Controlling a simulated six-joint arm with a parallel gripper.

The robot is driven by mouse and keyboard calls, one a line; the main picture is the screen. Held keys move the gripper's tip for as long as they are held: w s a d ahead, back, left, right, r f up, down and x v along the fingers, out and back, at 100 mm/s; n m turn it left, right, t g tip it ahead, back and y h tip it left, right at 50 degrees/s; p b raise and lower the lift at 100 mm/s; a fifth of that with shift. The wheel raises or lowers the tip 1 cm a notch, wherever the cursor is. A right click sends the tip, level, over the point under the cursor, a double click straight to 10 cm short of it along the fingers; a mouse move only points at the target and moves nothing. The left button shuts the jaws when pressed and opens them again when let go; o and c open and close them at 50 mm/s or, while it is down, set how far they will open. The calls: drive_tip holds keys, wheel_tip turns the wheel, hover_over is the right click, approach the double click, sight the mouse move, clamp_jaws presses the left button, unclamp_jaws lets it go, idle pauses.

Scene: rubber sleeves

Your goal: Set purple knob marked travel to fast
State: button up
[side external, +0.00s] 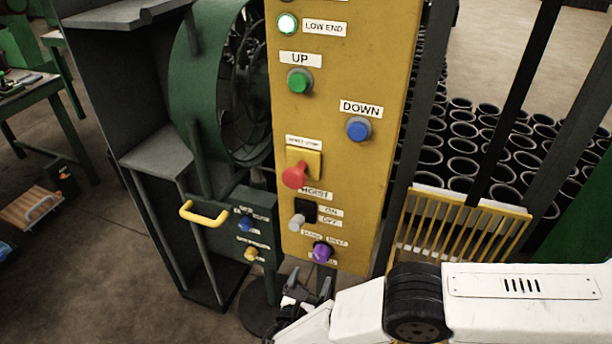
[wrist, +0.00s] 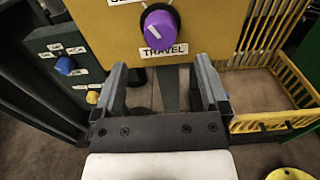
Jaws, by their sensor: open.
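The purple knob (side external: 322,252) sits at the bottom of the yellow control panel (side external: 345,190). In the wrist view the purple knob (wrist: 160,29) shows above a label reading TRAVEL (wrist: 165,50), and its white line tilts toward the upper left. Two small labels flank the knob's top in the side view, too blurred to read surely; in the wrist view they are mostly cut off. My gripper (side external: 308,283) is below the knob and apart from it. In the wrist view my gripper (wrist: 161,73) is open and empty, its fingers on either side of the knob's line.
Above the knob are a grey switch (side external: 297,221), a red stop button (side external: 294,176), a blue button (side external: 358,128) and a green button (side external: 299,81). A yellow rack (side external: 462,228) stands right, near many black sleeves.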

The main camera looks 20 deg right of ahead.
sight(319, 259)
drive_tip(key=shift+x, duration=3.2)
clamp_jaws()
drive_tip(key=shift+m, duration=0.4)
drive_tip(key=m, duration=1.1)
drive_tip(key=shift+f, duration=0.1)
